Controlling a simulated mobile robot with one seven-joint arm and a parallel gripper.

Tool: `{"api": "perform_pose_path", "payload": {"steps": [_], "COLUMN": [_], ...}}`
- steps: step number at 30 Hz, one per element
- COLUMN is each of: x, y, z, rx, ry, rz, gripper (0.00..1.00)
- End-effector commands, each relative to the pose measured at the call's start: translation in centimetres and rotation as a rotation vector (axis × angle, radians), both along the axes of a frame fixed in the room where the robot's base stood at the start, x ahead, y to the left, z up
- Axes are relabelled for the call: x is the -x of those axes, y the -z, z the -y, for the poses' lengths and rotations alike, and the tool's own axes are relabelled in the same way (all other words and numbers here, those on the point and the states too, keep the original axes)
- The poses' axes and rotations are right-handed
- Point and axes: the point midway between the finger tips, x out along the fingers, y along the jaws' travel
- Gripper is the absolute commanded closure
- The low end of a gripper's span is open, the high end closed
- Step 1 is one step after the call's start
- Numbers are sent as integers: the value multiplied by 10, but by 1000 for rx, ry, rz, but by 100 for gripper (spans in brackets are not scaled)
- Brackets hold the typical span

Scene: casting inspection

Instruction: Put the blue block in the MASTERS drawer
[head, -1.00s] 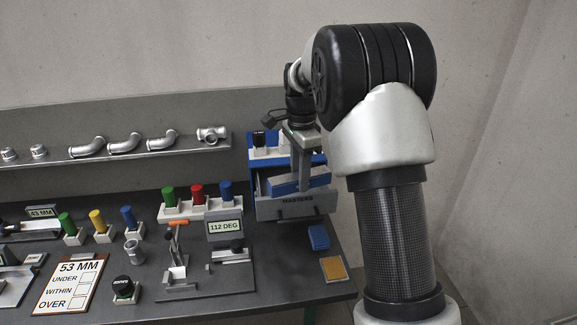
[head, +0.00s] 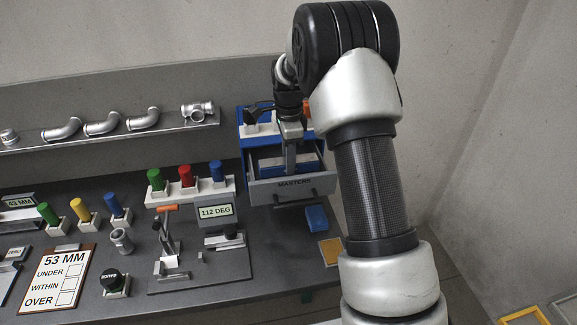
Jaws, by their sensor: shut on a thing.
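The MASTERS drawer (head: 294,187) stands pulled open at the front of a blue cabinet (head: 241,143) at the back right of the bench. My gripper (head: 290,166) points down over the drawer's opening and is shut on the blue block (head: 272,165). The block lies level, low within the drawer's walls. The drawer front and my gripper hide part of it, and I cannot tell whether it touches the drawer floor.
A blue pad (head: 316,217) and a yellow-orange pad (head: 330,251) lie on the bench before the drawer. A rack (head: 185,193) with green, red and blue plugs stands to the left. A 112 DEG display (head: 215,212) and fixture stand close by.

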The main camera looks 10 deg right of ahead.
Motion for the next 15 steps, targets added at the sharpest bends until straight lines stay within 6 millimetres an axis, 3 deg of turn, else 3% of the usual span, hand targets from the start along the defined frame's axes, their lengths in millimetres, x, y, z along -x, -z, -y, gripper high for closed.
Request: {"api": "perform_pose_path", "payload": {"steps": [4,15], "x": [0,0], "y": [21,27], "z": [0,0], "rx": [0,0], "ry": [0,-1], "rz": [-2,0], "gripper": [97,97]}}
